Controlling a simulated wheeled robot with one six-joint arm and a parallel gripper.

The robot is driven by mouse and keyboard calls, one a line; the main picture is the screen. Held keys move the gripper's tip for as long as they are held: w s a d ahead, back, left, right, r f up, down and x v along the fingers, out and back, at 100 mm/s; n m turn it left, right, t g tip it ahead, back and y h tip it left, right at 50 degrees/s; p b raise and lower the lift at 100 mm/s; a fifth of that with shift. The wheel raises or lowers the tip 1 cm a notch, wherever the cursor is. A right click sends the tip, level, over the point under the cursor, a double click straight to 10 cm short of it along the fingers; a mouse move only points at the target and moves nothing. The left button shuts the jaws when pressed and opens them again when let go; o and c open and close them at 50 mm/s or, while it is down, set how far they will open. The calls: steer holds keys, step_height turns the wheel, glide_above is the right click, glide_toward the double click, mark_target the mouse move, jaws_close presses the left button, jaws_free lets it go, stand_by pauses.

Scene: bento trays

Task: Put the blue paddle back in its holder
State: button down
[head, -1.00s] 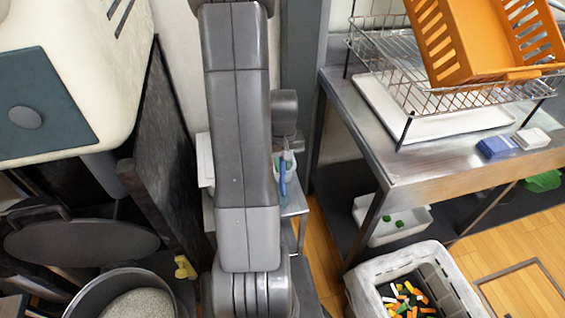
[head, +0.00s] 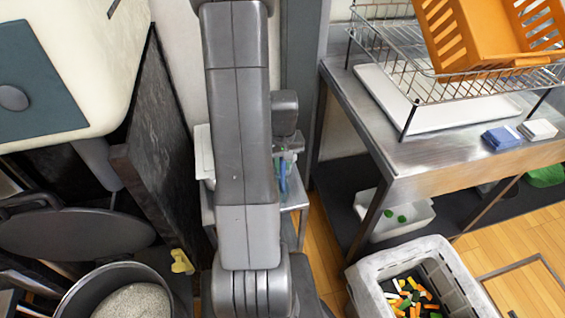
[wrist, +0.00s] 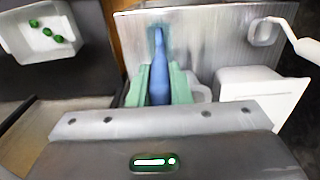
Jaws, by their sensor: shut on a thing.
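The blue paddle (wrist: 159,75) stands between the two green fingers of my gripper (wrist: 160,88) in the wrist view, and the gripper is shut on it. Its far end reaches over a steel surface (wrist: 205,50). In the head view the paddle (head: 282,178) is a small blue strip beside my arm, which hides most of my gripper. A pale rounded shape (wrist: 203,93) shows just right of the fingers, partly hidden. I cannot tell whether it is the holder.
A white container (wrist: 248,84) and a white hooked handle (wrist: 290,38) are to the right in the wrist view. A steel table (head: 440,165) with a wire rack stands at right. A grey crate (head: 365,285) of colourful pieces is on the floor. A dark panel (head: 155,150) stands left.

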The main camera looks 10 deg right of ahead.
steer(key=shift+f, duration=0.35)
steer(key=c, duration=0.7)
jaws_free()
steer(key=shift+r+p, duration=3.55)
steer(key=shift+r, duration=1.55)
steer(key=shift+f, duration=0.15)
